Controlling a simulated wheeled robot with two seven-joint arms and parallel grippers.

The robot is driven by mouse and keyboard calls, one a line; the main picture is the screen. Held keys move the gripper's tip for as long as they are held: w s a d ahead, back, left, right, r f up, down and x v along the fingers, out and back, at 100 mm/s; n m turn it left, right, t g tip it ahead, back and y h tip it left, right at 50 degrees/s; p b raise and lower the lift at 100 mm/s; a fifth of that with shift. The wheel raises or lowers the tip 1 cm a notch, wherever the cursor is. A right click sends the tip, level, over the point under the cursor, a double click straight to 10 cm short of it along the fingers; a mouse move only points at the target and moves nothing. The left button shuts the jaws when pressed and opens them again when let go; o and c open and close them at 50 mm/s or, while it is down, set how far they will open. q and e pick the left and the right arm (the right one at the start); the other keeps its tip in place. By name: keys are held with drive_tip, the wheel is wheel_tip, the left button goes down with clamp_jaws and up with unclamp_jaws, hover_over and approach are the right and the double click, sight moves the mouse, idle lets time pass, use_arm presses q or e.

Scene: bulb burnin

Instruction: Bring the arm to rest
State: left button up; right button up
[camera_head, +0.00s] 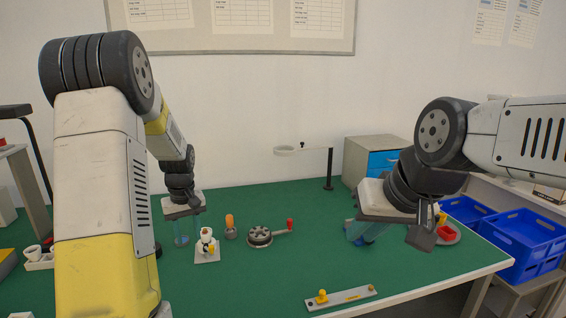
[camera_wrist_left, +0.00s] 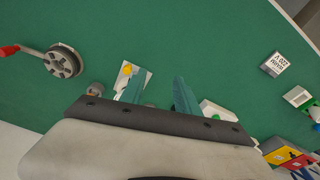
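My left gripper (camera_head: 183,232) hangs above the far left part of the green table (camera_head: 270,280). In the left wrist view its two teal fingers (camera_wrist_left: 156,78) stand apart with only table between them, so it is open and empty. A white fixture on a plate (camera_head: 207,248) and an orange bulb-like piece (camera_head: 229,222) stand just right of it. My right gripper (camera_head: 365,232) is over the right part of the table, with bluish fingers partly hidden by its own body. I cannot tell how far apart they are.
A dark round device with a red-knobbed lever (camera_head: 260,237) is mid-table. A grey bar with a yellow knob (camera_head: 341,297) lies near the front edge. A ring stand (camera_head: 328,170) and grey cabinet (camera_head: 365,150) stand behind. Blue crates (camera_head: 525,240) are at the right.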

use_arm(q)
drive_tip(key=s+d+r+m+t+h, duration=0.1)
drive_tip(key=s+d+r, duration=0.35)
drive_tip(key=r, duration=0.25)
drive_tip(key=s+d+r+m+t, duration=0.2)
drive_tip(key=s+d+r, duration=0.1)
drive_tip(key=s+r, duration=0.3)
drive_tip(key=s+d+r+m+t+h, duration=0.1)
drive_tip(key=s+d+r, duration=0.2)
drive_tip(key=s, duration=0.4)
drive_tip(key=s+d+r+m+t, duration=0.1)
drive_tip(key=s+d+r+m, duration=0.1)
drive_tip(key=s, duration=0.5)
drive_tip(key=shift+s+d+r+h, duration=0.3)
drive_tip(key=shift+d+r+h, duration=0.1)
drive_tip(key=shift+d, duration=0.1)
